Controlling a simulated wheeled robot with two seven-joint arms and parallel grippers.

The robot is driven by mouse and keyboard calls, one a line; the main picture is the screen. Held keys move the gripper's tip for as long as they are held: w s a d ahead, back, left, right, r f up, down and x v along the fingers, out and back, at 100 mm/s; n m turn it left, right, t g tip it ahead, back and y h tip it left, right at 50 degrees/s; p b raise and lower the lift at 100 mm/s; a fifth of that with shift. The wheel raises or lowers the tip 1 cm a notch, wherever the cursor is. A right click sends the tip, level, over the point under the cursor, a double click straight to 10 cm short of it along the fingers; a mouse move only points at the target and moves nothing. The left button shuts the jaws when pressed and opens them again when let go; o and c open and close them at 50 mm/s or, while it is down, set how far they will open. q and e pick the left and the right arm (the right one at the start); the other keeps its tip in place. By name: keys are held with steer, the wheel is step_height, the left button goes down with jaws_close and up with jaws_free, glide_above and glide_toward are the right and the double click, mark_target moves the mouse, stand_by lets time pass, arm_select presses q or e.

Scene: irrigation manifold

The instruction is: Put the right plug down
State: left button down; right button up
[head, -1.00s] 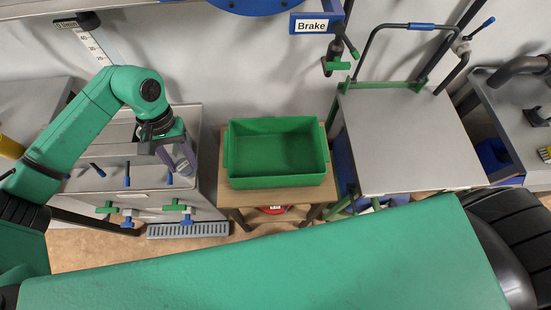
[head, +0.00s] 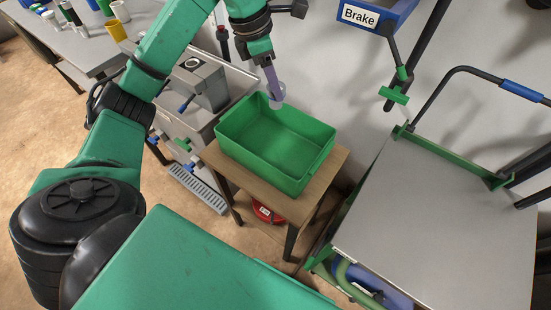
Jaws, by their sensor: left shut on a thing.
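My left gripper (head: 271,80) points down over the back rim of the green bin (head: 235,159). It is shut on a small pale plug (head: 277,97), which shows just below the fingertips. The plug is above the bin's back left part. I cannot tell if it touches the bin. The bin is open and looks empty inside, and stands on a small wooden table (head: 325,176). The grey manifold box (head: 207,88) with its valves is to the left of the bin. My right gripper is not in view.
A grey cart top (head: 440,230) fills the right. A bench (head: 75,45) with several cups and cylinders is at the upper left. A grey floor grate (head: 197,188) lies left of the table.

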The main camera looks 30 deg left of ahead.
arm_select(q)
steer(key=shift+w+r+n, duration=0.1)
steer(key=shift+n, duration=0.7)
steer(key=shift+f, duration=0.2)
glide_above(274, 151)
step_height(274, 151, down, 18)
steer(key=shift+f+p, duration=0.25)
steer(key=shift+p, duration=0.15)
steer(key=shift+f, duration=0.35)
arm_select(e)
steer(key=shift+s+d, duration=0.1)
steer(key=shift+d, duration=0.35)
arm_select(q)
steer(key=shift+f, duration=0.15)
steer(key=shift+c, duration=1.4)
jaws_free()
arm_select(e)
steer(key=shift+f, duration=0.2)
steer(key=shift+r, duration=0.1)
